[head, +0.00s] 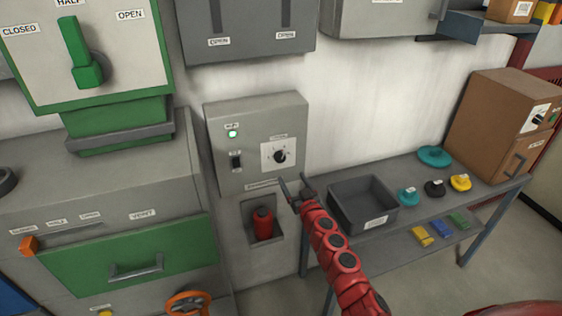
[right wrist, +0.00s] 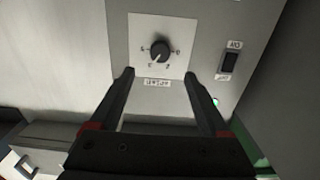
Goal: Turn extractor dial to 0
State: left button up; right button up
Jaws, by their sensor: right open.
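The extractor dial (head: 280,156) is a black round knob on a white plate, on the front of a grey wall box (head: 254,113). In the right wrist view the dial (right wrist: 159,49) appears upside down with small marks around it. Its white pointer line slants to the lower left there; I cannot read for certain which number it meets. My right gripper (head: 293,179) is open and empty, just below the dial and apart from it. In the right wrist view the fingertips (right wrist: 159,74) are spread with the dial beyond them. My left gripper is not in view.
The box also has a black switch (head: 236,161) and a lit green lamp (head: 232,134). A red bottle (head: 263,223) sits in a recess below. A dark bin (head: 362,205) stands on the bench, right of my right gripper. A green lever (head: 82,55) is at upper left.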

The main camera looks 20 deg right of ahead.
aim_at(281, 160)
jog(key=w+b, duration=0.3)
jog(key=w, duration=0.6)
jog(key=shift+w+f, duration=0.1)
jog(key=shift+w, duration=0.2)
jog(key=shift+w+a+b, duration=0.15)
jog(key=shift+w+b, duration=0.2)
jog(key=shift+w, duration=0.15)
grip_shut()
